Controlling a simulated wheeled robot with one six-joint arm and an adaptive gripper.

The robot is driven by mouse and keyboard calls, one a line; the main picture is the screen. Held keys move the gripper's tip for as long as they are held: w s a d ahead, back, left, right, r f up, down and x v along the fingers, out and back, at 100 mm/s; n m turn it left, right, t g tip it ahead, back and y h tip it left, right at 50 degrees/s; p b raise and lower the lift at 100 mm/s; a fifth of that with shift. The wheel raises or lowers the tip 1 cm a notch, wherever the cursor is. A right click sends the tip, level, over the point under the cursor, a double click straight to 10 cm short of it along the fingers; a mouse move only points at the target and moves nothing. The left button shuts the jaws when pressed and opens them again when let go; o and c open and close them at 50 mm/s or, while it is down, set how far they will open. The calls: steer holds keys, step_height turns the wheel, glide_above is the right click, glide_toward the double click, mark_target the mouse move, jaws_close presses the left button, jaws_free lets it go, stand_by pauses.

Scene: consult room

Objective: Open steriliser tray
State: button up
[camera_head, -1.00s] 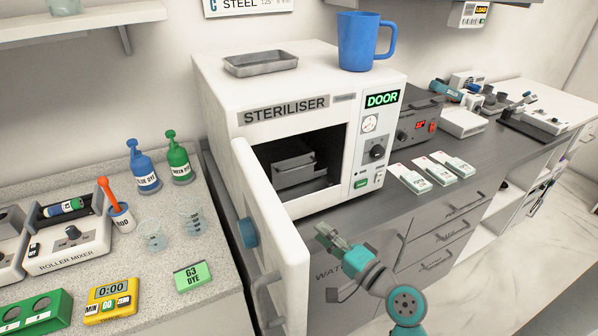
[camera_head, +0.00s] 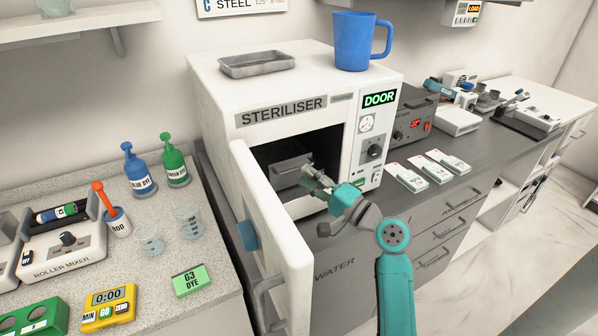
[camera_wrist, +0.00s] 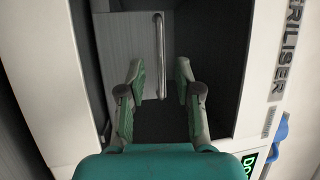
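The white steriliser (camera_head: 225,95) has its door (camera_head: 270,240) swung open toward the front left. Inside the dark chamber sits a grey metal tray (camera_head: 288,168); it also shows in the wrist view (camera_wrist: 125,45), with a bar handle (camera_wrist: 160,50) on its front. My gripper (camera_head: 312,178) is at the chamber opening, just in front of the tray. In the wrist view my gripper (camera_wrist: 159,70) is open, one green-padded finger on each side of the handle in the picture. I cannot tell whether the handle lies fully between the pads in depth. No contact is visible.
A blue mug (camera_head: 352,42) and a shallow metal tray (camera_head: 258,64) stand on top of the steriliser. The open door is close to the left of my arm. White labelled boxes (camera_head: 427,168) lie on the counter to the right. Dye bottles (camera_head: 140,172) stand at left.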

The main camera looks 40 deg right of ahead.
steer(key=shift+x, duration=1.65)
jaws_close()
